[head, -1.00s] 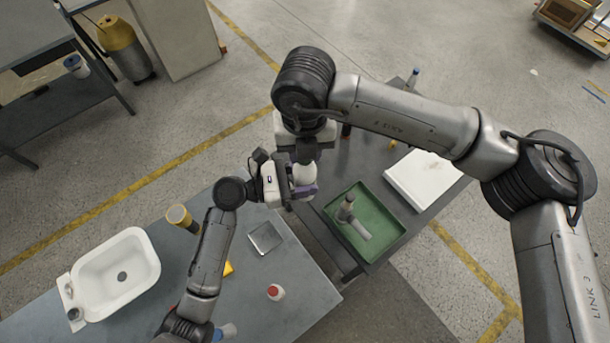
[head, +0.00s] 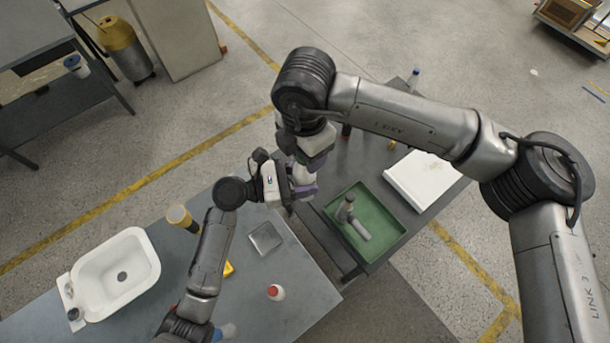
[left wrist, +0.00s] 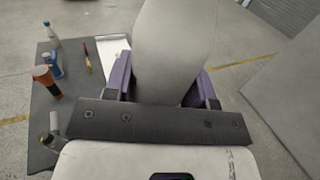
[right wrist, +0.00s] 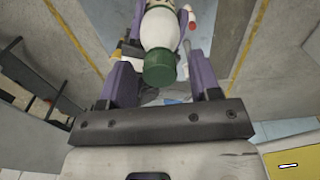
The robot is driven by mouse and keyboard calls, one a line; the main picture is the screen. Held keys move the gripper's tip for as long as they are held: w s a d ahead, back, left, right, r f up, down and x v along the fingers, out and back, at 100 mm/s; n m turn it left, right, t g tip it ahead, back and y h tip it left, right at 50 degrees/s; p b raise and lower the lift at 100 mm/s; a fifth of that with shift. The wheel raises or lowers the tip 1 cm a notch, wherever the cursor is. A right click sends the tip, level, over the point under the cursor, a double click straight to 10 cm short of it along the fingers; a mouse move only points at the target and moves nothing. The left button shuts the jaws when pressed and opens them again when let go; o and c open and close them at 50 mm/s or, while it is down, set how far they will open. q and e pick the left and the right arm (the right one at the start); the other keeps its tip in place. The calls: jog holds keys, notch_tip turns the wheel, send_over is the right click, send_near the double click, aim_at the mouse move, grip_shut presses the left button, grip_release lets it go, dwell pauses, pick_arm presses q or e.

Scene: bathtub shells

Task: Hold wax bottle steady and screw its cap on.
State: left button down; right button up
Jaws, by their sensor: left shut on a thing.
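The white wax bottle (head: 302,174) is mostly hidden between my grippers in the head view. In the left wrist view the bottle (left wrist: 172,55) fills the gap between the purple fingers of my left gripper (head: 301,190), which is shut on it. In the right wrist view the green cap (right wrist: 165,67) sits at the bottle's end. My right gripper (right wrist: 165,85) has its purple fingers on both sides of the cap, with a visible gap on each side, so it looks open. How far the cap is threaded cannot be told.
A green tray (head: 385,252) with a grey object in it and a white tray (head: 415,160) stand on the dark table.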

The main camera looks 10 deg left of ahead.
jog(key=shift+r, duration=0.15)
jog(key=shift+r, duration=2.15)
jog(key=shift+c, duration=0.4)
